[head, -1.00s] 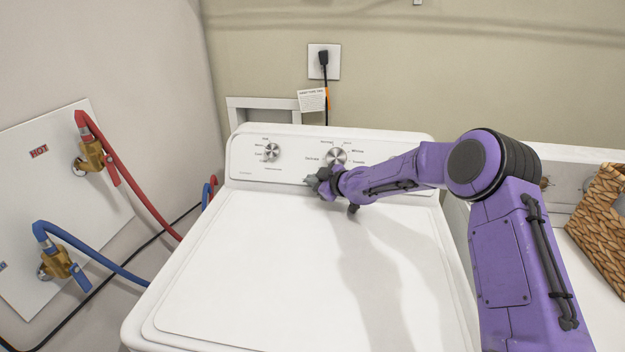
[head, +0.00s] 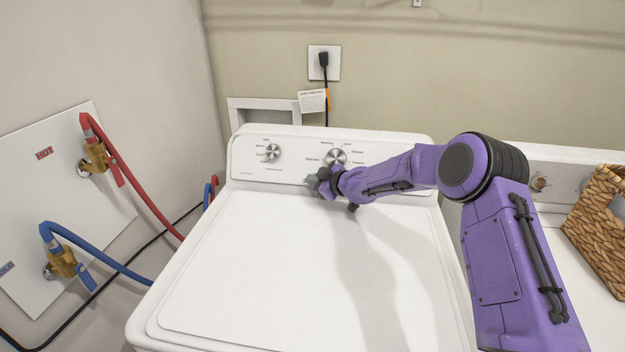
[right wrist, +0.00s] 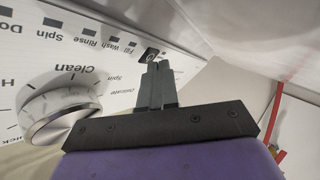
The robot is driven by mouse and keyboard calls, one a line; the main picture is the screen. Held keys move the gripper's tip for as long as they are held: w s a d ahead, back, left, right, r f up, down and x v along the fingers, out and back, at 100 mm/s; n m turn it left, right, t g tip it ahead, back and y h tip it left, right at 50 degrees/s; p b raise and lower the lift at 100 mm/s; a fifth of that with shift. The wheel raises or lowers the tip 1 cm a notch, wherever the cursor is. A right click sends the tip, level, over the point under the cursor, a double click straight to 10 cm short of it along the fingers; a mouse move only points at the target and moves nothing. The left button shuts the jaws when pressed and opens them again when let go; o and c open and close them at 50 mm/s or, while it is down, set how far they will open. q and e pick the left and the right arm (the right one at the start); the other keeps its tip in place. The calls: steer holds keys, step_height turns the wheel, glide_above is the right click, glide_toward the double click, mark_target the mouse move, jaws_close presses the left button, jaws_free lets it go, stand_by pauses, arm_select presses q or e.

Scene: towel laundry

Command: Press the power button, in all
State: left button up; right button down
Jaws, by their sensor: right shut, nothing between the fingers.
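The white washing machine (head: 255,265) has a raised control panel (head: 290,172) along its back edge. My right gripper (head: 313,184) is low at the panel, below the larger silver knob (head: 336,157). In the right wrist view its two dark fingers (right wrist: 155,66) are closed together and empty. Their tips are at or very near a small dark button (right wrist: 150,54) on the panel, beside a row of dark marks with cycle labels. I cannot tell whether they touch it. In the head view the gripper hides that spot. My left gripper is out of view.
A smaller knob (head: 272,152) is on the panel's left. Red (head: 140,190) and blue (head: 98,258) hoses run at the left wall. A wicker basket (head: 598,215) stands at the right. The washer lid is clear.

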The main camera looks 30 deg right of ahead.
steer(key=shift+s+f, duration=0.1)
steer(key=shift+f, duration=0.2)
stand_by(0.4)
steer(key=shift+s+a+f+b, duration=0.15)
steer(key=shift+s+f+b, duration=0.1)
steer(key=shift+s+b, duration=0.05)
steer(key=shift+s+a+r, duration=0.45)
steer(key=shift+s+a, duration=0.15)
steer(key=shift+s, duration=0.05)
steer(key=shift+s+a+r, duration=0.85)
steer(key=shift+s+r, duration=0.15)
steer(key=shift+s, duration=0.15)
steer(key=shift+d, duration=0.1)
